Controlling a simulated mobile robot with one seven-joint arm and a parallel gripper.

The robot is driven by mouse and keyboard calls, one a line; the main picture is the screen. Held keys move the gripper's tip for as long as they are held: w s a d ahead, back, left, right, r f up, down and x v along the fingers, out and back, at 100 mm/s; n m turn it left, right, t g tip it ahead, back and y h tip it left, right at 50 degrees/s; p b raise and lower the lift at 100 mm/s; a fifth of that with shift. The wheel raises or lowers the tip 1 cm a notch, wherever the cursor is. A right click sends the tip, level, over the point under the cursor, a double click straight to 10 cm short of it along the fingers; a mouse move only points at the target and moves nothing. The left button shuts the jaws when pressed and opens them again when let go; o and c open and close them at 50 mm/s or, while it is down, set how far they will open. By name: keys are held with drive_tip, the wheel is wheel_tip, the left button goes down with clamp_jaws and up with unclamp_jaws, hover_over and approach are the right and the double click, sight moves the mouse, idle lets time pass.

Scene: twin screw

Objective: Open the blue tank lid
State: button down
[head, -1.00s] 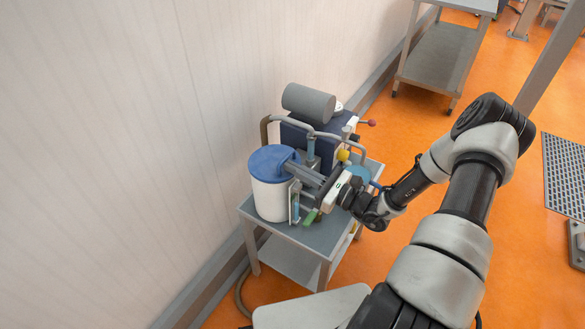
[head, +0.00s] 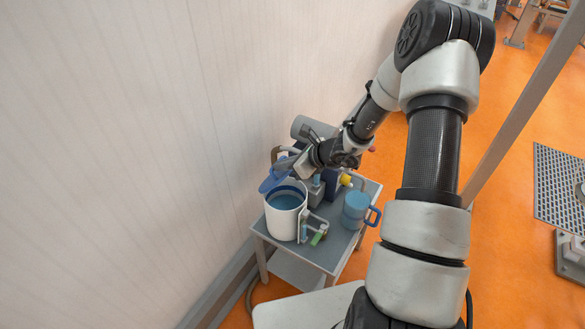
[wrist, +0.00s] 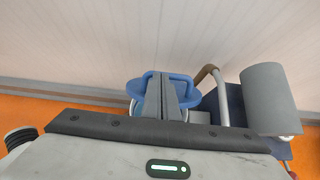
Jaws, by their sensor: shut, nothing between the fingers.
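The tank (head: 284,224) is a white cylinder on a small grey cart against the wall. Its blue lid (head: 272,181) is swung up and tilted at the tank's back left, so the mouth is uncovered and blue shows inside. My gripper (head: 284,167) is at the raised lid, above the back of the tank. In the wrist view the blue lid (wrist: 135,88) shows on both sides of my gripper's fingers (wrist: 160,80). The fingers are together with nothing held between them. Whether they touch the lid cannot be told.
A blue mug (head: 356,206) stands on the right part of the cart (head: 330,250). A grey cylinder on pipework (head: 310,127) stands behind the tank, partly hidden by my arm. The pale wall (head: 120,150) is close on the left.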

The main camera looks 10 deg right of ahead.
drive_tip(key=w+a+r+b, duration=0.1)
drive_tip(key=w+a+r, duration=0.1)
drive_tip(key=w+a, duration=0.4)
drive_tip(key=shift+r, duration=0.15)
drive_tip(key=shift+a, duration=0.1)
idle(0.6)
wheel_tip(320, 180, up, 10)
drive_tip(key=s+d+p, duration=0.2)
drive_tip(key=p, duration=0.5)
drive_tip(key=shift+s+d+f, duration=0.2)
drive_tip(key=shift+s, duration=0.05)
drive_tip(key=s+a+r+n+g+h, duration=0.1)
drive_tip(key=s+a+r+n, duration=0.1)
drive_tip(key=s+r+n, duration=0.6)
drive_tip(key=s+a+r+n+g, duration=0.1)
drive_tip(key=s+a+r+n, duration=0.1)
drive_tip(key=s+r+n, duration=0.6)
drive_tip(key=s+d+r+n+h, duration=0.2)
drive_tip(key=s+d+r+n, duration=0.1)
drive_tip(key=s, duration=0.3)
drive_tip(key=s+d+r+n+h, duration=0.2)
drive_tip(key=s+d+r+n, duration=0.1)
drive_tip(key=s, duration=0.4)
drive_tip(key=s+d+r+n+h, duration=0.2)
drive_tip(key=s+d+r+n, duration=0.1)
drive_tip(key=s, duration=0.4)
drive_tip(key=shift+r+n, duration=0.5)
drive_tip(key=shift+n, duration=0.6)
